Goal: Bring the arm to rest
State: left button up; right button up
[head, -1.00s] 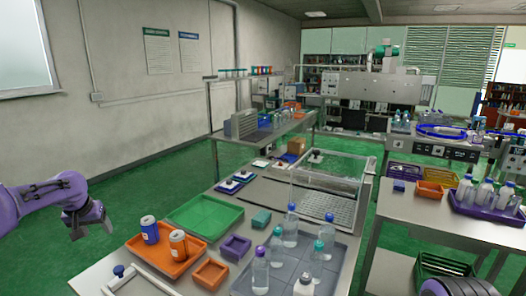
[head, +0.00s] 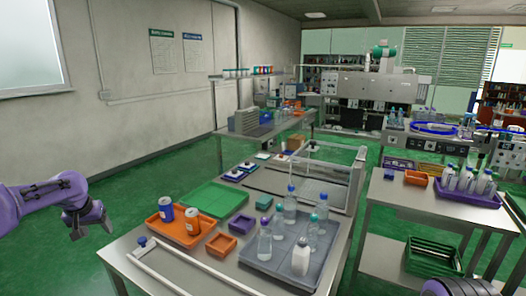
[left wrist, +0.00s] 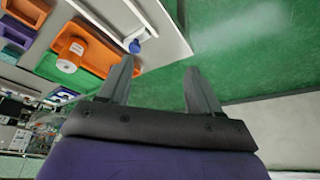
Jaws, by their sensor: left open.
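My left gripper (head: 91,229) hangs at the left of the head view, over the green floor and to the left of the workbench. It is open and empty. In the left wrist view its two fingers (left wrist: 158,68) stand apart with nothing between them. A purple part of my right arm (head: 450,287) shows at the bottom right edge of the head view; its gripper is out of view.
The workbench (head: 150,268) holds an orange tray (head: 168,237) with two cans, a green tray (head: 214,198) and a grey tray (head: 262,265) with several bottles. A white frame (head: 185,277) lies at its near edge. Floor beside the left gripper is clear.

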pick_arm(q)
jog(key=w+d+f+n+t, duration=0.2)
jog(key=w+d+f+t, duration=0.2)
jog(key=w+d+f, duration=0.1)
jog(key=s+d+f+n+b, duration=0.1)
jog(key=s+d+f, duration=0.15)
jog(key=f, duration=0.25)
jog(key=s+d+f+y+b, duration=0.1)
jog(key=s+d+f, duration=0.15)
jog(key=f, duration=0.25)
jog(key=s+d+f+n+b, duration=0.1)
jog(key=s+d+f, duration=0.1)
jog(key=d+f, duration=0.3)
jog(key=s+d+f+g+b, duration=0.1)
jog(key=s+d+f+b, duration=0.1)
jog(key=s+f, duration=0.5)
jog(key=s+d+f+m+g+b, duration=0.1)
jog(key=s+d+f, duration=0.3)
jog(key=s, duration=1.5)
jog(key=s+d+f+g+b, duration=0.3)
jog(key=s+d+f+b, duration=0.1)
jog(key=s+f, duration=0.7)
jog(key=shift+s+y, duration=0.4)
jog(key=shift+s, duration=0.65)
pick_arm(e)
notch_tip(320, 180, down, 10)
jog(key=shift+w, duration=0.15)
